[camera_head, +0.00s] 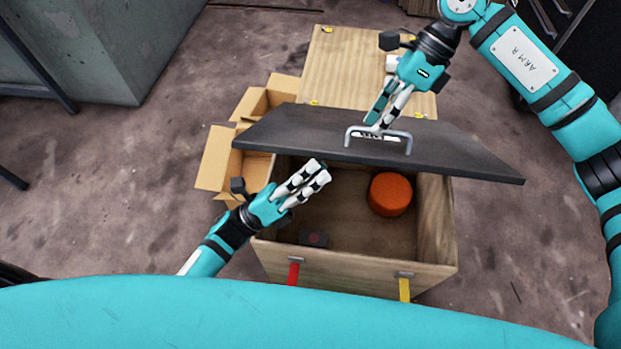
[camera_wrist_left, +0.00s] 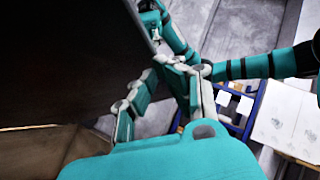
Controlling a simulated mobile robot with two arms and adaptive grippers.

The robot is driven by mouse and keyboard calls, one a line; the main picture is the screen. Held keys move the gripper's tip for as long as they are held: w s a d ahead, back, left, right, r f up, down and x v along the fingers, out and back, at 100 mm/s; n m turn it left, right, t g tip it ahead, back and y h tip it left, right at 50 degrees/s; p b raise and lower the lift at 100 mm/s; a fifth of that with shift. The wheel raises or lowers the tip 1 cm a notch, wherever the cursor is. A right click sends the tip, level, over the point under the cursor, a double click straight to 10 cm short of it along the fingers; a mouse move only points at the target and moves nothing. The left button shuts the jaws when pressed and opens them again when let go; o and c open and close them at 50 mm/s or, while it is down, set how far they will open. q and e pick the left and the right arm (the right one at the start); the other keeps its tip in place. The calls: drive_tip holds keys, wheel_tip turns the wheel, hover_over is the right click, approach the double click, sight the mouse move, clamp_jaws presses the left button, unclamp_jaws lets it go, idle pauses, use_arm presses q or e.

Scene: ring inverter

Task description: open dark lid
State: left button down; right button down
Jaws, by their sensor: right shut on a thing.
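The dark lid (camera_head: 290,133) is a flat, near-black panel, tilted partly open above a wooden box (camera_head: 437,215). A light metal handle (camera_head: 407,143) is fixed on the lid. My right gripper (camera_head: 378,122) is shut on this handle from above. My left gripper (camera_head: 318,172) is open and empty, over the left part of the box opening, near the lid's front edge. In the left wrist view, its fingers (camera_wrist_left: 160,95) stand apart beside the lid's dark face (camera_wrist_left: 60,60). The lid hides the back of the box interior.
Inside the box are an orange round object (camera_head: 390,194) and a small dark block (camera_head: 314,240). A red latch (camera_head: 293,274) and a yellow latch (camera_head: 404,289) hang on the front. An open cardboard box (camera_head: 213,165) stands left; a wooden panel (camera_head: 335,70) lies behind.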

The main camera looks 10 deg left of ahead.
drive_tip(key=c, duration=1.7)
unclamp_jaws()
drive_tip(key=shift+s+f, duration=0.25)
drive_tip(key=shift+f, duration=0.55)
use_arm(q)
drive_tip(key=shift+w+a+r+n+t, duration=0.1)
drive_tip(key=shift+w+a+n+t, duration=0.05)
drive_tip(key=shift+w, duration=0.25)
drive_tip(key=shift+w+a+r+n+t, duration=0.1)
drive_tip(key=shift+w+a+n+t, duration=0.05)
drive_tip(key=shift+w, duration=0.2)
use_arm(e)
drive_tip(key=o, duration=0.3)
drive_tip(key=shift+w+f, duration=0.1)
drive_tip(key=shift+w, duration=0.2)
use_arm(q)
drive_tip(key=shift+s, duration=0.15)
use_arm(e)
drive_tip(key=shift+s+r, duration=0.1)
drive_tip(key=shift+r, duration=0.1)
use_arm(q)
drive_tip(key=shift+f, duration=0.1)
